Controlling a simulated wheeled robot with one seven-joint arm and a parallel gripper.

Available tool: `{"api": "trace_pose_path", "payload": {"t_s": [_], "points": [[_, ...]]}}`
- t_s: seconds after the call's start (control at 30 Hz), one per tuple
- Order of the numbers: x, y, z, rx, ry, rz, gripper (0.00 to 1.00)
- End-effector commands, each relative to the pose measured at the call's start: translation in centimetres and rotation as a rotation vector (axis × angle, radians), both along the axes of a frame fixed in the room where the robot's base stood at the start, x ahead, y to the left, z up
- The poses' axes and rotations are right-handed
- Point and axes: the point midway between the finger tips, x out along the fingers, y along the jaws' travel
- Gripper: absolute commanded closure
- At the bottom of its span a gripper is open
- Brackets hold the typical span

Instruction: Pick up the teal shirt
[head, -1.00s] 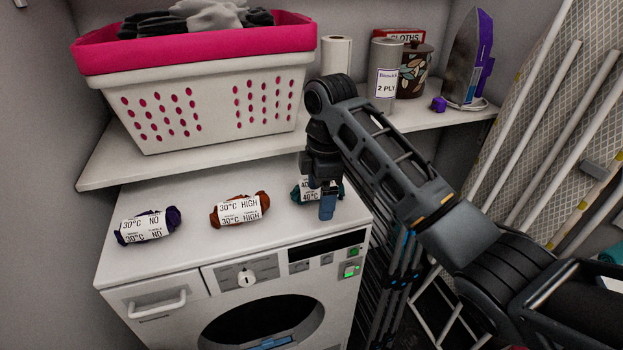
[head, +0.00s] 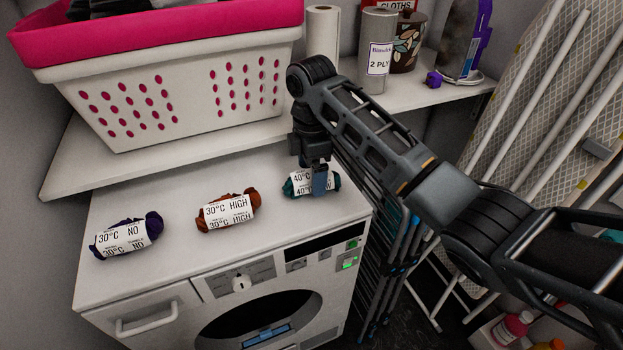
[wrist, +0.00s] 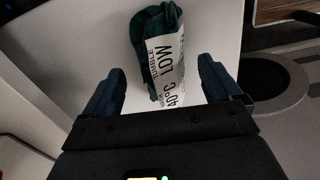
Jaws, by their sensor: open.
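The teal shirt (head: 332,181) is a rolled bundle with a white paper band reading 40°C, on the right end of the white dryer's top (head: 150,200). In the wrist view the shirt (wrist: 143,32) lies ahead of my gripper, its band reading 40°C LOW. My gripper (wrist: 160,80) is open, its two blue fingers apart; the band's near end lies between them. In the head view my gripper (head: 319,180) points down at the shirt and hides part of it. Whether the fingers touch the shirt is not clear.
An orange roll (head: 228,211) and a purple roll (head: 127,237) lie to the left on the dryer. A pink-rimmed white basket (head: 170,100) stands on the shelf behind. A folded blue-black rack (head: 395,270) is right of the dryer.

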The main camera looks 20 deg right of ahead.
Motion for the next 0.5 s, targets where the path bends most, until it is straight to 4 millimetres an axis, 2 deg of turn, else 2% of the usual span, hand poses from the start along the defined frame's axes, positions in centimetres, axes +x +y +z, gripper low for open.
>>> {"api": "trace_pose_path", "payload": {"t_s": [0.1, 0.2, 0.47, 0.5], "points": [[-0.1, 0.0, -1.5, 0.0, 0.001, 0.0, 0.09], [-0.1, 0.0, -2.3, 0.0, 0.0, 0.001, 0.09], [-0.1, 0.0, -2.5, 0.0, -0.001, 0.001, 0.09], [-0.1, 0.0, -2.5, 0.0, -0.001, 0.001, 0.13]]}}
